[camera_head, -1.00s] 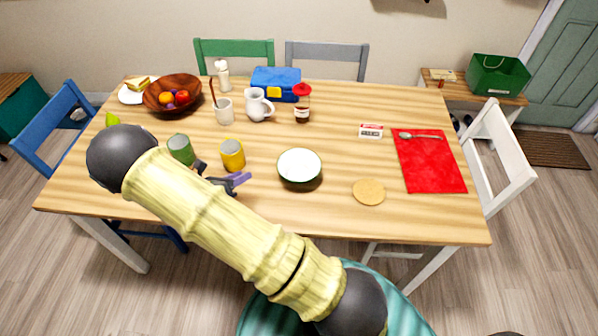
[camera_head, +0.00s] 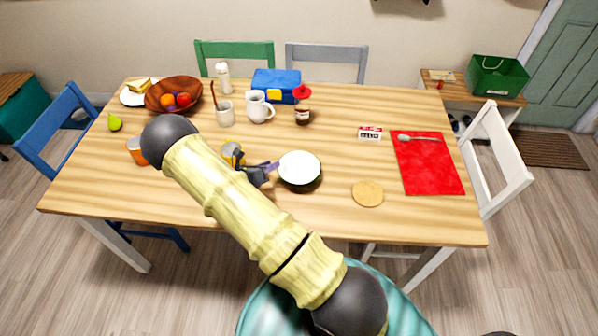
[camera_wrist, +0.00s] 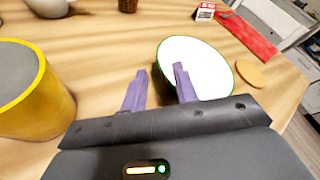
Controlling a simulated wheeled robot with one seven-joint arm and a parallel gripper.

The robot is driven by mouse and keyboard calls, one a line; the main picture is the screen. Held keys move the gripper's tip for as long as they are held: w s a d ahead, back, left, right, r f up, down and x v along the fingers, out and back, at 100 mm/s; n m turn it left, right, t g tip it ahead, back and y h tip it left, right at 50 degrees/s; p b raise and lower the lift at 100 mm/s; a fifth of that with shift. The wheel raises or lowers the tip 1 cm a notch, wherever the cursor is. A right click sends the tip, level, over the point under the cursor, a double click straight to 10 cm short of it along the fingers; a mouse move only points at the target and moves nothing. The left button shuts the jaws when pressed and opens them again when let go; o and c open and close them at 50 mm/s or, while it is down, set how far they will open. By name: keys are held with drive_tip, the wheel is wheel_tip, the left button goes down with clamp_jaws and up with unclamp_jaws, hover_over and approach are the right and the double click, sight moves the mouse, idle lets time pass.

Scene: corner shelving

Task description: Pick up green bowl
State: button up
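The green bowl (camera_head: 299,185) stands upright on the table, right of centre, with a white inside and a dark green outer wall. In the wrist view the bowl (camera_wrist: 205,65) shows a white inside with a green rim. My gripper (camera_head: 274,168) is at its left side, close to the rim. In the wrist view my gripper (camera_wrist: 160,73) has its two purple fingers apart with nothing held between them. The right fingertip overlaps the bowl's near left rim in that view; I cannot tell whether it touches.
A yellow cup (camera_wrist: 38,95) stands close to the left of my gripper. An orange cup (camera_head: 136,150) is farther left. A white mug (camera_head: 257,107), a jar (camera_head: 302,114) and a blue box (camera_head: 276,83) stand behind. A round coaster (camera_head: 368,193) and red mat (camera_head: 430,170) lie right.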

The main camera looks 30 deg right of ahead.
drive_tip(key=shift+d, duration=0.1)
drive_tip(key=p+x, duration=0.1)
drive_tip(key=x, duration=0.4)
drive_tip(key=shift+w+f+p, duration=0.1)
drive_tip(key=shift+w+p, duration=0.05)
drive_tip(key=shift+p, duration=0.15)
idle(0.4)
clamp_jaws()
